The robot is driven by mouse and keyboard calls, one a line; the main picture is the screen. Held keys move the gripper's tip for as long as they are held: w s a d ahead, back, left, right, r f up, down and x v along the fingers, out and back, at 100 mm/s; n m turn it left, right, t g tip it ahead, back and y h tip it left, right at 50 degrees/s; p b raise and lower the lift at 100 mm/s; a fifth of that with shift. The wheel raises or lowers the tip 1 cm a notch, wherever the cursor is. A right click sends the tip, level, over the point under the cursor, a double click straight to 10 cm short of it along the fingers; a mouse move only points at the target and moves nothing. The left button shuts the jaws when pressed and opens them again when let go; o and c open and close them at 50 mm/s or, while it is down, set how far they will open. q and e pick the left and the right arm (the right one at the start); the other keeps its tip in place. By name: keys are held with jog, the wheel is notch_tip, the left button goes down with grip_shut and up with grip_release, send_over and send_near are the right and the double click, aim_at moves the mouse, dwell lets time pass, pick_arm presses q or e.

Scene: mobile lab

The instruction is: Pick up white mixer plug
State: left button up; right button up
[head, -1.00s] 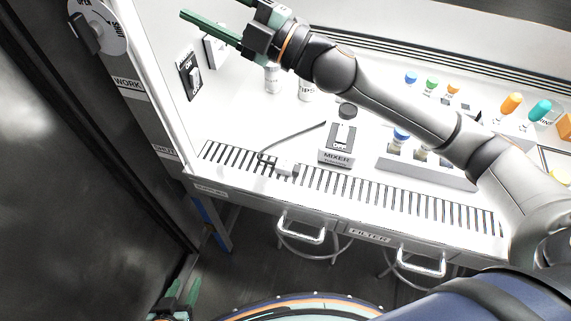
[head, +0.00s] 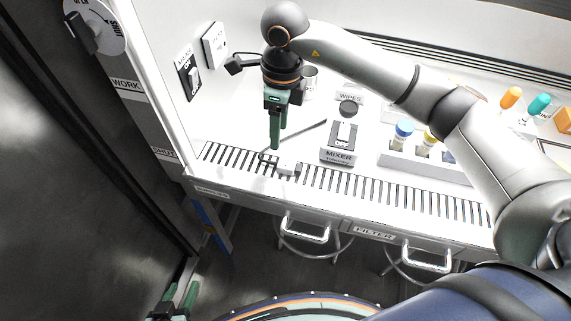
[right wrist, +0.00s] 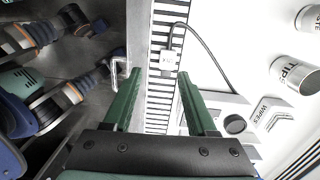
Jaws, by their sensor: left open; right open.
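The white mixer plug (head: 288,167) lies on the slotted strip at the bench's front edge, its dark cable curving back toward the mixer (head: 338,155). My right gripper (head: 278,140) points down, open and empty, above the bench just behind and left of the plug. In the right wrist view the plug (right wrist: 168,60) shows just beyond the gap between the open fingertips (right wrist: 160,73), apart from both fingers. My left gripper (head: 180,296) is open and empty, low at the bottom left, in front of the bench and far from the plug.
A vial rack (head: 432,163) stands right of the mixer. Wall switches (head: 188,76) are on the left panel. A wipes box (head: 349,93) and tip canisters (right wrist: 295,73) stand further back. Drawer handles (head: 308,230) stick out below the front edge. The bench left of the mixer is mostly clear.

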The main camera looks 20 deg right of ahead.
jog(key=d, duration=0.1)
send_over(283, 162)
jog(key=shift+h, duration=0.3)
jog(key=f, duration=0.6)
jog(key=shift+s+f, duration=0.35)
jog(key=shift+w+f+p, duration=0.15)
jog(key=shift+f+p, duration=0.2)
jog(key=shift+f, duration=1.1)
jog(key=shift+w+f+p, duration=0.15)
jog(key=shift+f+p, duration=0.15)
jog(key=shift+f, duration=1.15)
grip_shut()
